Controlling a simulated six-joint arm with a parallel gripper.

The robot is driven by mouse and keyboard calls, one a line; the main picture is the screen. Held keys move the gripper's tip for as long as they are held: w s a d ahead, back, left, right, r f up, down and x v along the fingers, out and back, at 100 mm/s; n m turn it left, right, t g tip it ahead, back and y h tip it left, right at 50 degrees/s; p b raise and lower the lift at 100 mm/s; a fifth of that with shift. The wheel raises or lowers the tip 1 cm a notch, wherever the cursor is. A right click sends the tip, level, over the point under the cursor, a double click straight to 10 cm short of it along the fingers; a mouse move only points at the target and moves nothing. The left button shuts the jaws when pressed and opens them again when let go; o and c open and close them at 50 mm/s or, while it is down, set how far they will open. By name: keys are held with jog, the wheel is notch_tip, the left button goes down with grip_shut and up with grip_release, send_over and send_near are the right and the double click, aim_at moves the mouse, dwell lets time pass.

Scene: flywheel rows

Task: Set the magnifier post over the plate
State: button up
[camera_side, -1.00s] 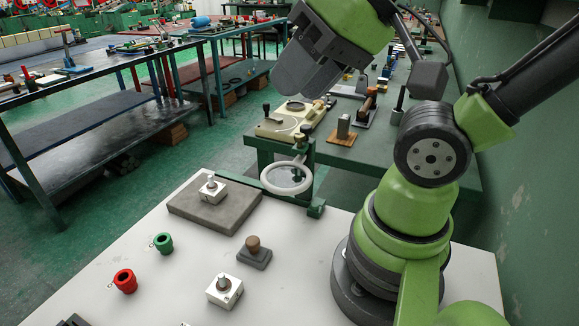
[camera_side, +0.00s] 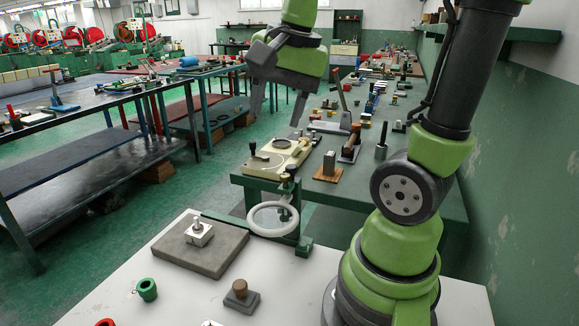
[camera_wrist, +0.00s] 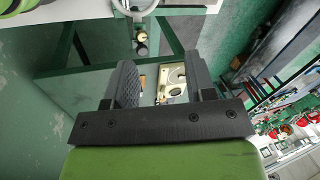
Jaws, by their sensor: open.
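The ring also shows at the top of the wrist view (camera_wrist: 138,14). A grey slab (camera_side: 222,262), which looks like the plate, lies on the white table left of and in front of the magnifier; a small white block with a metal knob (camera_side: 199,233) stands on it. My gripper (camera_side: 277,104) is open and empty, fingers down, high above the bench and apart from the magnifier. Its open fingers also show in the wrist view (camera_wrist: 164,82).
A cream device with a round dial (camera_side: 276,157) stands on the green bench (camera_side: 345,203) behind the magnifier. A metal block on a wooden base (camera_side: 328,166) is beside it. A green ring (camera_side: 147,289) and a wooden-knobbed grey block (camera_side: 241,296) stand on the white table.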

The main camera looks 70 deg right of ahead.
aim_at(291, 166)
jog(key=d+f+m+g, duration=0.3)
jog(key=d+m, duration=0.4)
jog(key=f, duration=0.9)
jog(key=shift+w+d+f, duration=0.25)
jog(key=shift+w+f, duration=0.1)
jog(key=shift+m, duration=0.3)
grip_shut()
